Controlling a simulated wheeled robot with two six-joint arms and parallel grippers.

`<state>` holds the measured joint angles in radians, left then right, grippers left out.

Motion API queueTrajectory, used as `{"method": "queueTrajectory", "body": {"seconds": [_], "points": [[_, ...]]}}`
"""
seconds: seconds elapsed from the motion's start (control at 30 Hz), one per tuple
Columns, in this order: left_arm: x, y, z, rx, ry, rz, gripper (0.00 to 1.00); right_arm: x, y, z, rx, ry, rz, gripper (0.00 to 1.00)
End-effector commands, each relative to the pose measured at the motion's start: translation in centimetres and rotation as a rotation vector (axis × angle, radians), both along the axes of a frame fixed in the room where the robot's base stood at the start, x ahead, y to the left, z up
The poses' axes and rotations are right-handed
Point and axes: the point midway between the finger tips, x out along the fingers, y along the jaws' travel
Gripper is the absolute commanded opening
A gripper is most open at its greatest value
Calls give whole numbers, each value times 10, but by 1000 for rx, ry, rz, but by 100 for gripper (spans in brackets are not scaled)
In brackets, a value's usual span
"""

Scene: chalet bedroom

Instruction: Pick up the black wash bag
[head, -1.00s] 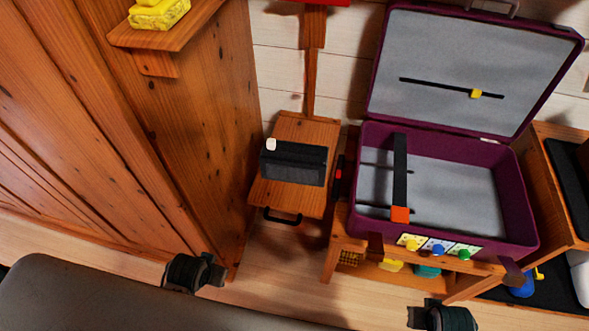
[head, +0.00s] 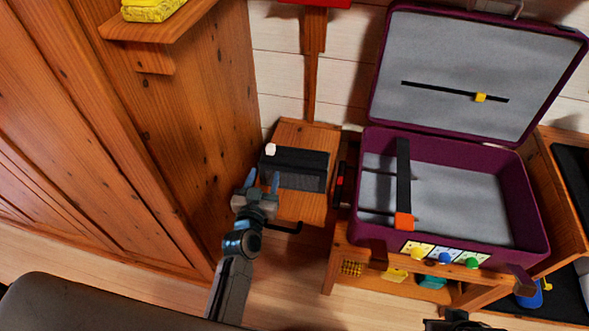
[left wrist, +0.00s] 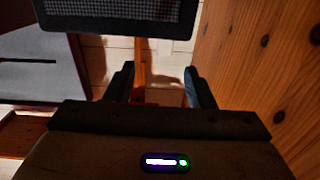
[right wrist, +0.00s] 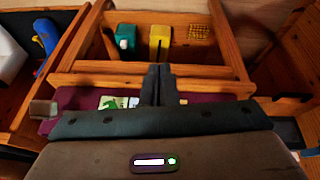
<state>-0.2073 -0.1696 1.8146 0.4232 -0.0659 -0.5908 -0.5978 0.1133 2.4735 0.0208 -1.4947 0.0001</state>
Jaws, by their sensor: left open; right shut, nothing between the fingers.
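The black wash bag (head: 296,169) lies on a small wooden shelf (head: 305,207) beside the wooden cabinet. It has a pale tag at its left corner. My left gripper (head: 263,179) is open and empty at the bag's near left side, and the bag does not show between its fingers. In the left wrist view a dark mesh-sided thing, likely the bag (left wrist: 125,12), fills the top edge, beyond the open fingers (left wrist: 160,85). My right gripper (right wrist: 160,80) is shut and empty, low in front of the suitcase bench.
An open purple suitcase (head: 530,200) with a black strap stands on a wooden bench right of the shelf. The tall wooden cabinet (head: 190,120) closes off the left. A dark handle (head: 284,229) juts from the shelf's front. A yellow item (head: 150,10) sits on a ledge above.

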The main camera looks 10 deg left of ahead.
Motion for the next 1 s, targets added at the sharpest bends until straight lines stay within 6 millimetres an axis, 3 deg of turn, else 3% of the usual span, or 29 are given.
{"method": "queueTrajectory", "body": {"seconds": [0.27,0.4,0.63,0.8,1.0], "points": [[33,2,7,-1,-23,18,49,1,-10,-11,-31,79,-14,0],[51,2,4,-1,-23,18,49,5,-11,-34,-29,93,-17,0],[66,3,4,-1,-23,17,49,8,-13,-50,-28,103,-19,0],[92,9,6,0,-24,18,49,9,-14,-68,-27,116,-23,0],[110,9,4,-2,-22,18,49,10,-14,-70,-27,114,-23,0]]}}
